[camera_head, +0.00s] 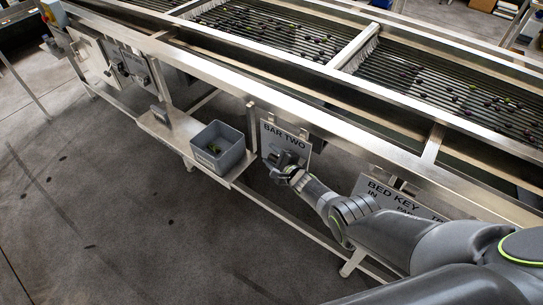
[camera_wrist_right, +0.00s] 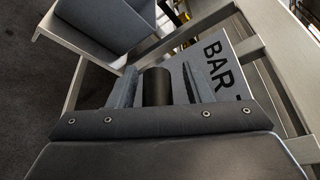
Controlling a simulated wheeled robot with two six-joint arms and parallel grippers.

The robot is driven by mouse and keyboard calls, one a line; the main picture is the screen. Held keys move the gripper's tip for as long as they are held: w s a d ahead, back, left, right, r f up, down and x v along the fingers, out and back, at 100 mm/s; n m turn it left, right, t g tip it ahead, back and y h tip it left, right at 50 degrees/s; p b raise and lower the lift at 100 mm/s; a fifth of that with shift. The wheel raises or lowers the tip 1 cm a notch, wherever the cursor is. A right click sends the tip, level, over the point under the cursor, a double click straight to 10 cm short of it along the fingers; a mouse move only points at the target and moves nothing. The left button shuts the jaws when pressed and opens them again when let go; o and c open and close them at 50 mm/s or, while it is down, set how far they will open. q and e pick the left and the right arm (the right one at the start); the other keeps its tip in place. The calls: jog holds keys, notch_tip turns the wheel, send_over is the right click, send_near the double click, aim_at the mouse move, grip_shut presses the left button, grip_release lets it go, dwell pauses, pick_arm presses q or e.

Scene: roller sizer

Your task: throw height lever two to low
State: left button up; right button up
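The white plate lettered BAR TWO (camera_head: 287,135) hangs on the front rail of the machine; it also shows in the right wrist view (camera_wrist_right: 232,62). My right gripper (camera_head: 279,161) is in front of the plate's lower part. In the right wrist view, my right gripper (camera_wrist_right: 160,85) has its two fingers apart, on either side of a black cylindrical grip (camera_wrist_right: 157,88), which looks like the lever's handle. Narrow gaps show between the grip and the fingers. The rest of the lever is hidden by the gripper and cannot be made out. My left gripper is not in view.
A BED KEY sign (camera_head: 392,194) hangs to the right, partly behind my right arm. Rollers above carry dark fruit.

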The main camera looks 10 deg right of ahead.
jog(key=shift+s, duration=0.1)
jog(key=shift+s+d+r+p, duration=0.1)
jog(key=shift+s+r+p, duration=0.15)
jog(key=shift+s+p, duration=0.35)
jog(key=p+v, duration=0.6)
jog(key=v, duration=1)
jog(key=shift+f, duration=0.2)
